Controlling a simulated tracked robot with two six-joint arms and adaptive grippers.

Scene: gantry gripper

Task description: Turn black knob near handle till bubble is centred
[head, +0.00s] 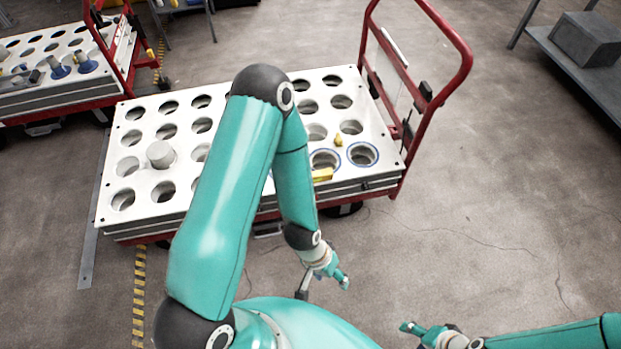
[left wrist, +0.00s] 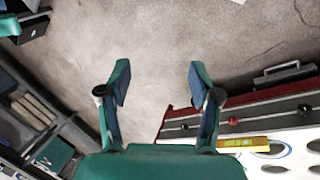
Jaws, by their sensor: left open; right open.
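The cart's white top (head: 230,150) has rows of round holes, and its red handle (head: 440,40) rises at the right end. A small black knob (head: 365,185) sits on the front side near the handle end; it also shows in the left wrist view (left wrist: 184,127). A yellow level (head: 322,175) lies at the front edge, and it shows in the left wrist view (left wrist: 243,142). Its bubble is too small to read. My left gripper (head: 325,284) is open and empty over the floor, in front of the cart and apart from the knob. My right gripper (head: 412,331) is open, further right.
A red knob (left wrist: 233,121) and another black knob (left wrist: 304,109) are on the same side. A grey cylinder (head: 160,154) stands on the top. A second cart (head: 60,60) is at the upper left, a grey shelf (head: 575,65) at the upper right. The floor at right is clear.

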